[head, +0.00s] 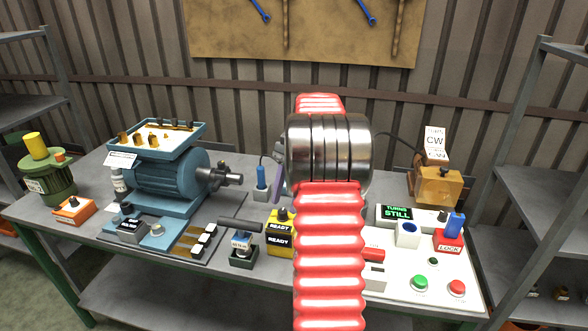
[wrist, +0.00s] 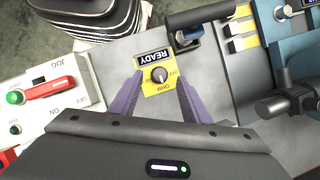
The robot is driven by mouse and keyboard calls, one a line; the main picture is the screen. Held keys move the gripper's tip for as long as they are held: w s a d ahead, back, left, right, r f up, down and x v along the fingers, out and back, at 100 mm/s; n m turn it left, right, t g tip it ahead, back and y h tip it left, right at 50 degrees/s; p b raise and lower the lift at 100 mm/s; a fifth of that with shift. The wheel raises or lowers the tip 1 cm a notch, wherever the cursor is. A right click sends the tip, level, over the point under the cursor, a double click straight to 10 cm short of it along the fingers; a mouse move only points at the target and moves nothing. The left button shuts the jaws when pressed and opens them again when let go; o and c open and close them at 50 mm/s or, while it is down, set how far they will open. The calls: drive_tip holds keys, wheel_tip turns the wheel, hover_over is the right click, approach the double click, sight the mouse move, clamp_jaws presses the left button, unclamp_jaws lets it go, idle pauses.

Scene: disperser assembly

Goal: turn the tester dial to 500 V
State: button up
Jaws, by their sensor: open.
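The tester is a yellow box (wrist: 151,89) with a lit READY display and a dark round dial (wrist: 159,75) on its face. It also shows in the head view (head: 273,247), partly behind my arm. Small OHM and OFF labels show near the dial; I cannot tell surely which mark it points to, and I cannot read a 500 V mark. My gripper (wrist: 159,79) is open, with its purple fingers on either side of the tester's dial and apart from it. In the head view one purple finger (head: 277,184) shows left of my arm.
A black-handled tool in a holder (head: 241,246) stands just left of the tester. The blue motor (head: 170,175) is further left. A white control panel (head: 400,285) with buttons and a red lever lies to the right. The bench is crowded around the tester.

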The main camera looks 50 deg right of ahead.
drive_tip(key=v, duration=1.1)
drive_tip(key=shift+s, duration=0.1)
drive_tip(key=a+r+n+t+h, duration=0.1)
drive_tip(key=a+r+n+h, duration=0.2)
drive_tip(key=a, duration=0.9)
drive_tip(key=a+r+n, duration=0.2)
drive_tip(key=a+n, duration=0.3)
drive_tip(key=a, duration=0.7)
drive_tip(key=s+a+f+n+t, duration=0.1)
drive_tip(key=s+a+f+n, duration=0.2)
drive_tip(key=a, duration=0.3)
drive_tip(key=s+a+f+n+t+h, duration=0.1)
drive_tip(key=s+a+f+n+t, duration=0.1)
drive_tip(key=s+a, duration=0.3)
drive_tip(key=s+a+f+n+t, duration=0.1)
drive_tip(key=s+a+f+n, duration=0.3)
drive_tip(key=a, duration=0.3)
drive_tip(key=shift+s+a+n+t, duration=0.2)
drive_tip(key=shift+s+n+t, duration=0.1)
drive_tip(key=shift+s+t, duration=0.15)
